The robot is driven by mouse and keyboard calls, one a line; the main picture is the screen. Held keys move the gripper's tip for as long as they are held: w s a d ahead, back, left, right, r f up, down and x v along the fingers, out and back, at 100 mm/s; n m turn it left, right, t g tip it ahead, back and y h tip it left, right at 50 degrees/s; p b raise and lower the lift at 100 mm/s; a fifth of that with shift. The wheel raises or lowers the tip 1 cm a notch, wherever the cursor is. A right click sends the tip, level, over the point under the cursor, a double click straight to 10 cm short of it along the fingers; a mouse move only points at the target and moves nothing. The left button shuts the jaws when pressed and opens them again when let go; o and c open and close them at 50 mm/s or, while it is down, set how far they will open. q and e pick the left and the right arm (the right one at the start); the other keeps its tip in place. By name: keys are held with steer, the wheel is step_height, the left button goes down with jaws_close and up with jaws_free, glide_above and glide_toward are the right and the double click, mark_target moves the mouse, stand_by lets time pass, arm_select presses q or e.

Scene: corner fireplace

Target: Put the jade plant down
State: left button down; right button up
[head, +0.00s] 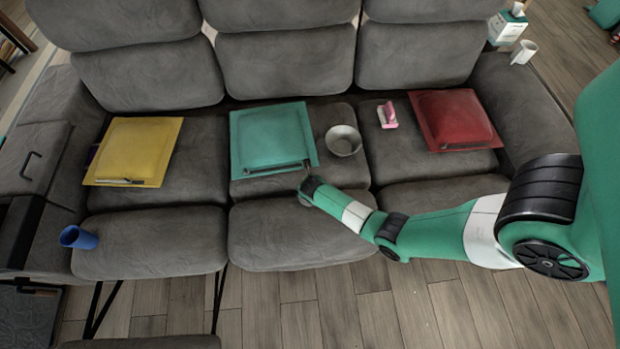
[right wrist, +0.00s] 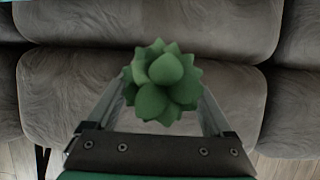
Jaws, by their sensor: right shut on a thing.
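The jade plant (right wrist: 165,82) shows in the right wrist view as a green rosette of thick, pointed leaves, seen from above. My right gripper (right wrist: 166,104) is shut on it, with one finger on each side. Its pot or base is hidden below the leaves. Grey sofa cushions fill the background, and I cannot tell whether the plant touches them. My left gripper is not in view.
A grey bowl (head: 343,141), a pink object (head: 387,115) and a blue cup (head: 78,238) also sit there. A white mug (head: 523,52) stands on the right armrest.

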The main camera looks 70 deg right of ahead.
steer(key=shift+a+f, duration=0.1)
steer(key=shift+f, duration=0.15)
steer(key=o, duration=1.4)
steer(key=shift+c, duration=0.2)
steer(key=p+v, duration=0.8)
steer(key=v, duration=0.4)
